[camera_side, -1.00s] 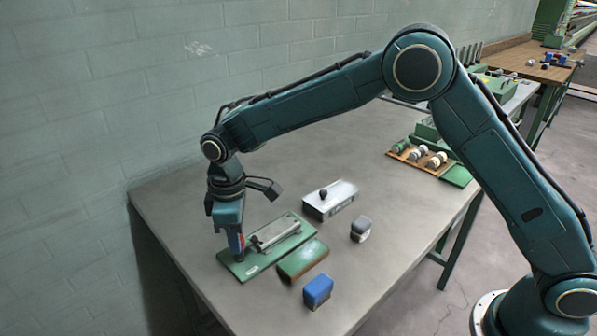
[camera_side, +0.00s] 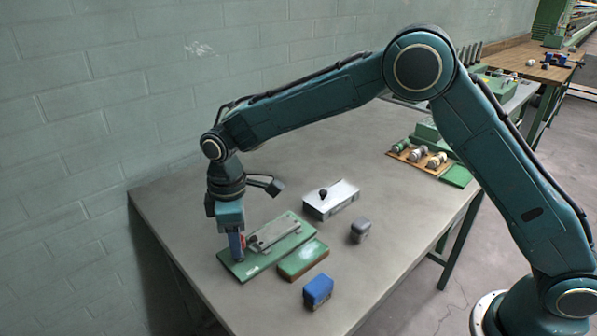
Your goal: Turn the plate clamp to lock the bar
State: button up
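A green base plate (camera_side: 262,262) lies flat near the left part of the table. A grey metal bar (camera_side: 275,235) lies along its top. My gripper (camera_side: 237,247) points straight down at the bar's left end, low over the plate. A small red part (camera_side: 243,240) shows right at the fingers, beside the bar's end; it may be the plate clamp, but the fingers partly hide it. I cannot tell whether the fingers are closed on it.
A green block (camera_side: 303,259) lies just right of the plate, with a blue block (camera_side: 318,291) in front. A wooden tray of spools (camera_side: 420,154) is at the far right.

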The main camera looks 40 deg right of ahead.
jog(key=shift+r, duration=0.1)
notch_tip(320, 180, up, 14)
jog(key=shift+f, duration=0.2)
dwell(0.7)
jog(key=shift+d, duration=0.1)
